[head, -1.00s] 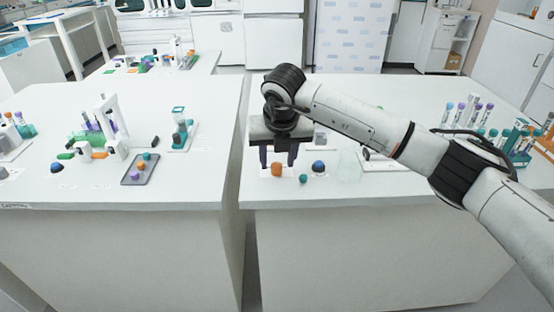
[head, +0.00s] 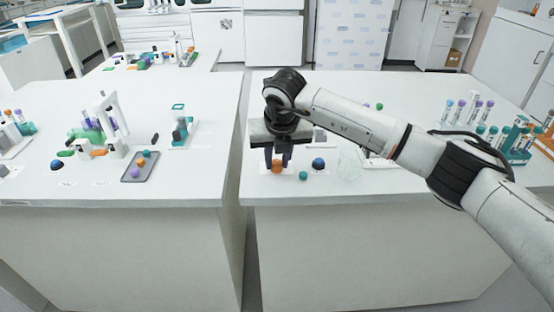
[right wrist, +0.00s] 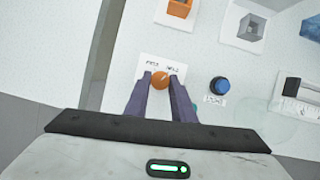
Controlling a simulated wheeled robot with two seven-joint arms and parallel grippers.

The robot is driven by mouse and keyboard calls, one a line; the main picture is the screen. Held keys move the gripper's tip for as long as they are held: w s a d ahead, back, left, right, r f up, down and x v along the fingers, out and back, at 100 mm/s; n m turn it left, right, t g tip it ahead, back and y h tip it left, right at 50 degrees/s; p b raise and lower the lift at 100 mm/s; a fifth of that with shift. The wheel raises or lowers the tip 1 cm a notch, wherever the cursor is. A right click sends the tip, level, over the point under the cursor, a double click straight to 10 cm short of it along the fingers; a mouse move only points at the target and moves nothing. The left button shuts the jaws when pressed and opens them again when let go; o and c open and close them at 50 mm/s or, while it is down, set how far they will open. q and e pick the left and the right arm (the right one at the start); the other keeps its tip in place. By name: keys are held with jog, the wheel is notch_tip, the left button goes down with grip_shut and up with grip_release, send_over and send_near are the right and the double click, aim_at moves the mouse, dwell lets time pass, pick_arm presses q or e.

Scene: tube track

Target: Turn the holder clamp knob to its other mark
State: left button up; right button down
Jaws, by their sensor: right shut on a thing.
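The orange clamp knob (head: 277,167) stands on a small white labelled plate near the front left of the right-hand table. In the right wrist view the knob (right wrist: 160,80) sits between my fingertips, and the plate (right wrist: 148,62) shows two small marks behind it, too small to read surely. My right gripper (head: 278,163) points down and is shut on the knob, with a finger on each side; it also shows in the right wrist view (right wrist: 161,84). The knob's pointer direction is hard to make out. My left gripper is not in view.
A blue dome button (head: 318,163) and a teal ball (head: 303,175) are just right of the knob. A clear round dish (head: 349,162) lies further right. Racks of tubes (head: 515,140) stand at the far right. A gap separates the two tables.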

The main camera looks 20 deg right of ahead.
jog(key=n+y+b, duration=0.1)
jog(key=n+b, duration=0.1)
jog(key=n, duration=0.1)
jog(key=shift+d, duration=0.15)
jog(key=n+y+b, duration=0.1)
jog(key=n, duration=0.3)
jog(key=shift+w+d+y, duration=0.1)
jog(key=shift+d+y, duration=0.05)
jog(key=shift+y, duration=0.25)
jog(key=n+g+y, duration=0.1)
jog(key=n, duration=0.2)
jog(key=shift+w+r, duration=0.1)
jog(key=shift+r, duration=0.05)
jog(key=shift+d+n+g+y, duration=0.15)
jog(key=shift+n+g+y, duration=0.35)
jog(key=shift+n, duration=1.4)
jog(key=c, duration=1.5)
grip_release()
